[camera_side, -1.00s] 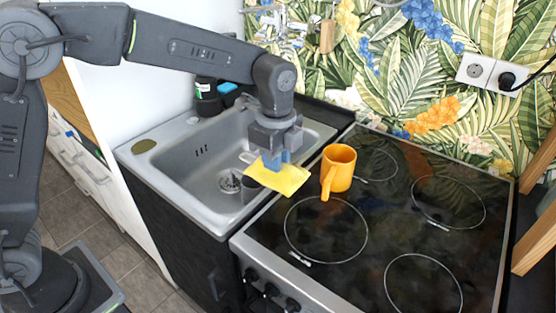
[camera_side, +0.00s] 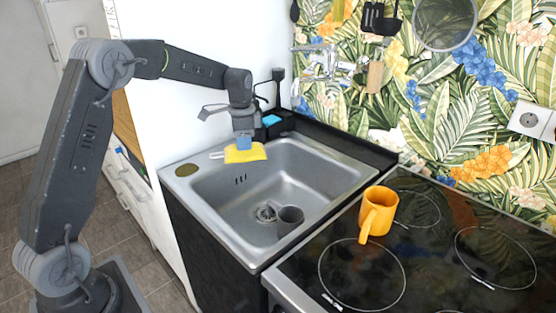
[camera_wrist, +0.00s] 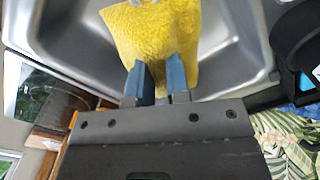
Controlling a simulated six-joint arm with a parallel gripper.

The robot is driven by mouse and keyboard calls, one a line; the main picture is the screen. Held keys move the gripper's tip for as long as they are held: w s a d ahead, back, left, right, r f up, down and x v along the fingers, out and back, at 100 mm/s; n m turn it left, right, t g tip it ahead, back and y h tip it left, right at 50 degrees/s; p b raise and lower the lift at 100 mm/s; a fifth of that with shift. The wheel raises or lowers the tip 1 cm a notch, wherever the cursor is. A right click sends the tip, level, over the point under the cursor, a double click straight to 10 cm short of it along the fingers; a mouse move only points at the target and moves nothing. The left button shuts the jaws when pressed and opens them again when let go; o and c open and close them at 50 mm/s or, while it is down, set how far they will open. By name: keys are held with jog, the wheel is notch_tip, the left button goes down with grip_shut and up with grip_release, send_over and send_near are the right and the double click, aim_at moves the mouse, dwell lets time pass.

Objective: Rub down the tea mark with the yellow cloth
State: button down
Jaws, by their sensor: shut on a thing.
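My gripper (camera_side: 243,144) is shut on the yellow cloth (camera_side: 246,154) and holds it at the far left part of the sink (camera_side: 225,180). I cannot tell whether the cloth touches the rim. In the wrist view the blue fingers (camera_wrist: 160,82) pinch the cloth (camera_wrist: 120,38), which spreads out over the steel basin. A brown-olive oval patch (camera_side: 187,170) lies on the sink's left corner, left of the cloth and apart from it. I cannot tell for sure whether this patch is the tea mark.
A dark cup (camera_side: 290,217) stands in the basin near the drain (camera_side: 266,212). An orange mug (camera_side: 378,211) stands on the black hob (camera_side: 440,275) at right. A black caddy with a blue sponge (camera_side: 271,120) is behind the sink.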

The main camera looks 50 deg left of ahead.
jog(key=s+a+f+n, duration=0.1)
jog(key=s+a+n, duration=0.2)
jog(key=a, duration=0.6)
jog(key=s+a+n, duration=0.3)
jog(key=a+n, duration=0.1)
jog(key=a, duration=0.4)
send_over(199, 164)
jog(key=shift+s+d+f, duration=0.1)
jog(key=shift+s+f, duration=0.05)
jog(key=shift+f, duration=1.55)
jog(key=shift+s+f, duration=0.1)
jog(key=shift+f, duration=1.55)
jog(key=shift+s+f, duration=0.2)
jog(key=shift+f, duration=0.7)
jog(key=shift+s, duration=4.05)
jog(key=shift+w+r, duration=0.1)
jog(key=shift+w, duration=4.3)
notch_tip(199, 164, up, 8)
